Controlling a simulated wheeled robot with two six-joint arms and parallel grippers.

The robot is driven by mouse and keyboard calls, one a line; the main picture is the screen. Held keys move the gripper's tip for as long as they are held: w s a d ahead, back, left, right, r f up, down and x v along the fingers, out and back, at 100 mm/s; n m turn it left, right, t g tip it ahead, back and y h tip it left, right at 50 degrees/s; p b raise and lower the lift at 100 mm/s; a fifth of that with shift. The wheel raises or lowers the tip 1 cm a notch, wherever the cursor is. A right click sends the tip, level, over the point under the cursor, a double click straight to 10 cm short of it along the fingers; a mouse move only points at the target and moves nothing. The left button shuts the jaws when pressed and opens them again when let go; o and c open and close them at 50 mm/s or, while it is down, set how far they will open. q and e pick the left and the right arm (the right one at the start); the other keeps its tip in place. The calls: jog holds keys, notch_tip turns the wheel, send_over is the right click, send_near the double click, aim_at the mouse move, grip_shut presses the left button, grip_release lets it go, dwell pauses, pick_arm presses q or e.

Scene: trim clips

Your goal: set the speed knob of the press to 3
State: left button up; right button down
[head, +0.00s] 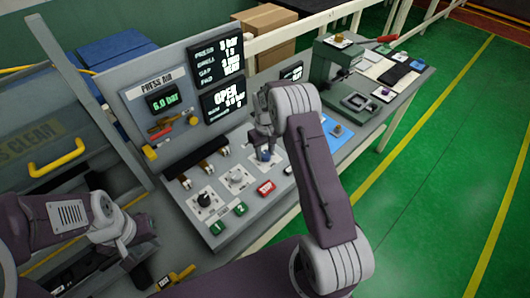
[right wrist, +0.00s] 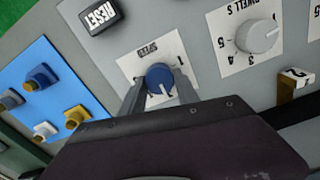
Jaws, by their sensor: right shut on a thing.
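A blue knob (right wrist: 159,76) sits on a white dial plate (right wrist: 130,64) in the right wrist view. A "1" shows at the plate's right; other marks are hidden by the fingers. A white mark on the knob points down in that view. My right gripper (right wrist: 160,88) has one finger on each side of the knob and is shut on it. In the head view the blue knob (head: 265,155) is partly hidden under the right gripper (head: 264,146). My left gripper (head: 143,229) is low at the left, away from the knobs; its fingers are unclear.
A grey dwell knob (right wrist: 257,36) and a reset button (right wrist: 100,14) flank the blue knob. A black knob (head: 204,199), a red stop button (head: 266,187) and green buttons (head: 217,228) are close on the panel. Displays (head: 216,58) stand behind. A green press (head: 335,65) is further right.

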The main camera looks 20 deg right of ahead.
aim_at(265, 153)
jog(key=shift+w+r, duration=0.15)
dwell(0.3)
jog(key=c, duration=0.9)
grip_release()
jog(key=shift+r, duration=0.25)
notch_tip(265, 153, up, 8)
jog(key=shift+r+b, duration=0.25)
jog(key=shift+b, duration=0.6)
